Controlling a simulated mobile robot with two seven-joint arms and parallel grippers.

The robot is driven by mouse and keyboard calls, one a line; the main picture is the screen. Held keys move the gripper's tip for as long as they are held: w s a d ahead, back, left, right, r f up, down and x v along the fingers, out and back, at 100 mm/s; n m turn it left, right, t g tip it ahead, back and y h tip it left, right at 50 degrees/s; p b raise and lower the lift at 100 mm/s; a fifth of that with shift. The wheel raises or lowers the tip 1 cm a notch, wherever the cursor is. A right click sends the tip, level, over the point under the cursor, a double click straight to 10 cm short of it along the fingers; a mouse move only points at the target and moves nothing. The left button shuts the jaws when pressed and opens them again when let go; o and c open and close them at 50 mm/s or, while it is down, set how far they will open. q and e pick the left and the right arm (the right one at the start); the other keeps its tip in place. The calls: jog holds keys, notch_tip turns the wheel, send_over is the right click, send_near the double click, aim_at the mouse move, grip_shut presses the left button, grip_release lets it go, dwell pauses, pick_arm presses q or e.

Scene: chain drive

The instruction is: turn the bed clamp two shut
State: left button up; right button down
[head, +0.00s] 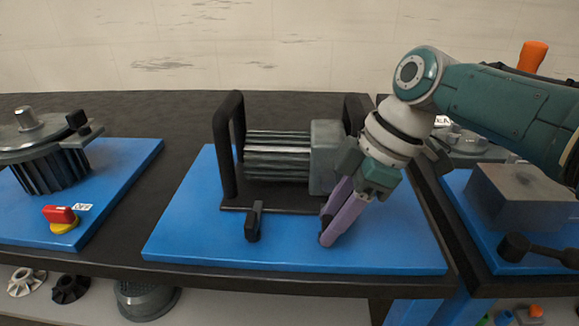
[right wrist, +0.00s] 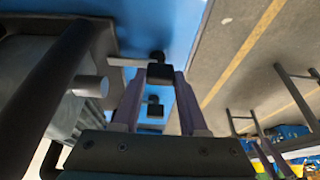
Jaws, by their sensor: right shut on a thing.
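A motor (head: 277,155) with a ribbed grey body lies on a dark bed (head: 285,195) on a blue plate (head: 190,225). One small black bed clamp (head: 254,222) stands upright at the bed's front left. My right gripper (head: 326,230) points down at the bed's front right, its purple fingers hiding what they hold in the head view. In the right wrist view the fingertips are shut on a black clamp block (right wrist: 160,74), bed clamp two as far as I can tell. A second dark block (right wrist: 152,108) shows between the fingers. My left gripper is out of view.
Black upright handles (head: 229,145) rise at the motor's ends, one close to my right wrist. A round fixture (head: 45,150) and red-yellow switch (head: 61,217) stand on the left plate. A grey block (head: 520,195) sits at right. The front left of the middle plate is clear.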

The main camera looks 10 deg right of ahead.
dwell(0.5)
jog(key=shift+c, duration=2.2)
grip_release()
jog(key=p+v, duration=0.2)
jog(key=v, duration=0.8)
